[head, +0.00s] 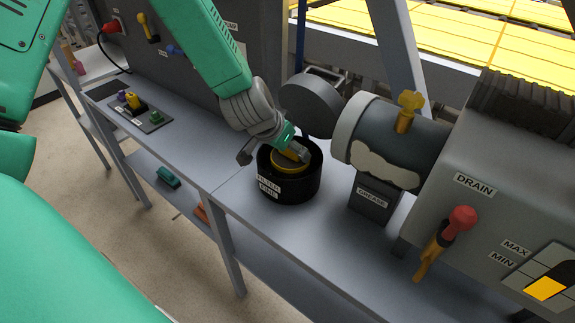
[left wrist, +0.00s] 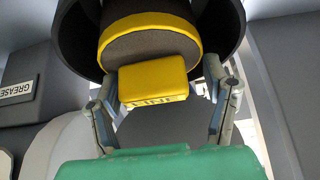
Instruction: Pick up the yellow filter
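The yellow filter (head: 280,169) sits inside a round black bin (head: 290,190) with a label reading "FILTER" on the bench; only part of its yellow rim shows in the head view. In the left wrist view the filter (left wrist: 152,82) shows a yellow block-like grip and a grey face with a yellow ring, within the bin's dark wall (left wrist: 75,35). My left gripper (head: 278,154) is at the bin's mouth. Its fingers (left wrist: 162,78) stand either side of the yellow block, with a visible gap on the right. My right gripper is not in view.
A grey cylindrical machine part with a yellow knob (head: 408,108) and a "GREASE" box (head: 373,197) stand right of the bin. A red-tipped lever (head: 455,222) is farther right. A small tray (head: 155,120) lies on the left bench. The front bench strip is clear.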

